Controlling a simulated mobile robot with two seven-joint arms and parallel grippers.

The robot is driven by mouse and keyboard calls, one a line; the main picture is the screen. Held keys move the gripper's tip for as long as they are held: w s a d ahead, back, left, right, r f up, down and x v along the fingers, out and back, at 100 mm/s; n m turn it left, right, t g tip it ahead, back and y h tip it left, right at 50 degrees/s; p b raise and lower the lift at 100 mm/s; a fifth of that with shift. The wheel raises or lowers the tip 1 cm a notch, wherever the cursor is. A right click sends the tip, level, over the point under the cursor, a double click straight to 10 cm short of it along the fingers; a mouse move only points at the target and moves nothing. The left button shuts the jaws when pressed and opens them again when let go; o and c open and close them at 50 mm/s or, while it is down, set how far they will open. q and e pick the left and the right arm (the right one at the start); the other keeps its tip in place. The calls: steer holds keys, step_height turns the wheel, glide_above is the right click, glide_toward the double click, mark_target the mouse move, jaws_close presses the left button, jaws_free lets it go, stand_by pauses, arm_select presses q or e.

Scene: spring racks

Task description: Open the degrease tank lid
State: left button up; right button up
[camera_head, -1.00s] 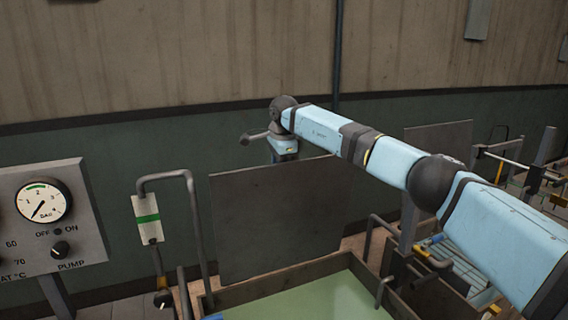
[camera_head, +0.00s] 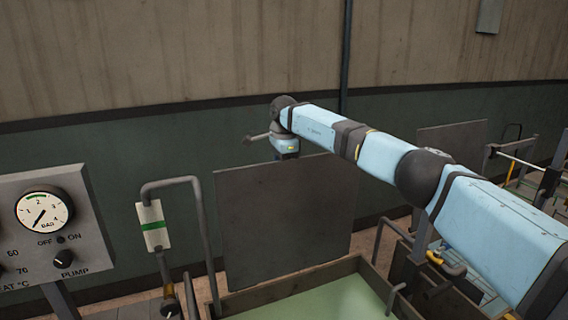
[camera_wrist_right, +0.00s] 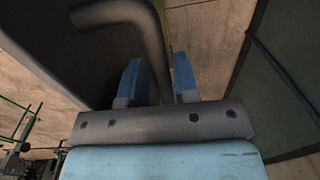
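The degrease tank (camera_head: 262,298), with pale green liquid inside, stands open at the bottom of the head view. Its flat dark lid (camera_head: 285,215) stands roughly upright at the tank's back edge. My right arm reaches in from the right, and its wrist is at the lid's top edge; the fingers are hidden behind the lid there. In the right wrist view the two blue fingers of my right gripper (camera_wrist_right: 158,84) are apart, with a grey bent bar (camera_wrist_right: 150,35) running down between them. I cannot tell whether they clamp it. My left gripper is out of view.
A gauge panel (camera_head: 50,225) with a pump knob stands at the left. A bent pipe (camera_head: 200,225) with a green-striped tag (camera_head: 152,226) rises left of the lid. More racks and another upright dark panel (camera_head: 450,150) are at the right.

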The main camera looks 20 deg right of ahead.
steer(key=shift+o, duration=0.8)
steer(key=shift+w+f, duration=0.1)
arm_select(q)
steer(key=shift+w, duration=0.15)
arm_select(e)
steer(key=shift+r+p, duration=0.3)
steer(key=shift+r, duration=0.15)
step_height(320, 180, up, 5)
steer(key=p, duration=0.3)
steer(key=shift+d+r, duration=0.1)
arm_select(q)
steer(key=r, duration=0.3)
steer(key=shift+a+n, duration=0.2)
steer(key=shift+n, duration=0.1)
arm_select(e)
step_height(320, 180, up, 8)
steer(key=shift+s, duration=0.4)
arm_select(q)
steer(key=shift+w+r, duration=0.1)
